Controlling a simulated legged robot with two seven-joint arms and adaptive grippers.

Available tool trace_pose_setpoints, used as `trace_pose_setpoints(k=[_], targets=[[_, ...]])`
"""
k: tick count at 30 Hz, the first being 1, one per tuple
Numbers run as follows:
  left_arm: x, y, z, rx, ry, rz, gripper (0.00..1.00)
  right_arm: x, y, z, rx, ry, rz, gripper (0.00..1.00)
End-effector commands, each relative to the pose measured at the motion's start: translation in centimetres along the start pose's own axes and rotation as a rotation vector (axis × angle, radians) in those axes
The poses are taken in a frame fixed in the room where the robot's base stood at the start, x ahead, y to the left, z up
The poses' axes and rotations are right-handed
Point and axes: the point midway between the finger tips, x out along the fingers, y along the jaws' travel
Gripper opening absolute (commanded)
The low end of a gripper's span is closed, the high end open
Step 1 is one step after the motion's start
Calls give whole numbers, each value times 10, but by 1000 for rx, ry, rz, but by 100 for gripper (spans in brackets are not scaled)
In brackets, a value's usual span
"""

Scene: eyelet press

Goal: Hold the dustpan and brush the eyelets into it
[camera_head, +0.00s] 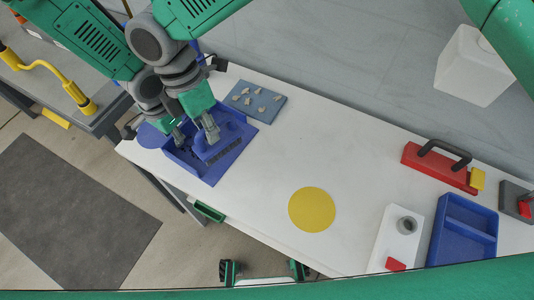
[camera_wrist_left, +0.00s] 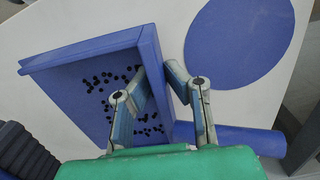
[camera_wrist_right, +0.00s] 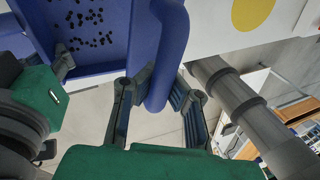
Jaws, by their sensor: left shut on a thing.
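The blue dustpan (camera_head: 213,178) lies on the white table at the left, and its pan (camera_wrist_left: 70,88) fills much of the left wrist view. Small black eyelets (camera_wrist_left: 112,80) are scattered on its floor. My left gripper (camera_head: 177,138) is shut on the dustpan's wall (camera_wrist_left: 152,62), with one finger on each side. A blue handle (camera_wrist_left: 235,138) extends beside it. My right gripper (camera_head: 213,137) is over the pan. Its fingers (camera_wrist_right: 160,88) are on either side of a blue bar (camera_wrist_right: 168,45), which seems to be the brush; whether they grip it is unclear.
A blue round mat (camera_wrist_left: 240,35) lies beside the dustpan. A grey-blue tray (camera_head: 263,104) with several small pieces is behind it. A yellow disc (camera_head: 312,209) lies mid-table. A red tool (camera_head: 425,163), a blue bin (camera_head: 463,231) and a white block (camera_head: 383,240) stand at the right.

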Motion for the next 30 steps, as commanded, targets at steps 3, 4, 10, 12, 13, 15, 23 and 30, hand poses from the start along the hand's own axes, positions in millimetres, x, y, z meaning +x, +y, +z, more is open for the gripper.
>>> trace_pose_setpoints(k=[3, 4, 10, 12, 13, 15, 23, 30], targets=[[0, 0, 0, 0, 0, 0, 0, 0, 0, 0, 0, 0, 0, 0], [0, 0, 0, 0, 0, 0, 0, 0, 0, 0, 0, 0, 0, 0], [0, 0, 0, 0, 0, 0, 0, 0, 0, 0, 0, 0, 0, 0], [0, 0, 0, 0, 0, 0, 0, 0, 0, 0, 0, 0, 0, 0], [0, 0, 0, 0, 0, 0, 13, 0, 0, 0, 0, 0, 0, 0], [0, 0, 0, 0, 0, 0, 33, 0, 0, 0, 0, 0, 0, 0], [0, 0, 0, 0, 0, 0, 33, 0, 0, 0, 0, 0, 0, 0], [-21, -1, -1, -3, 3, -1, 33, 0, 0, 0, 0, 0, 0, 0]])
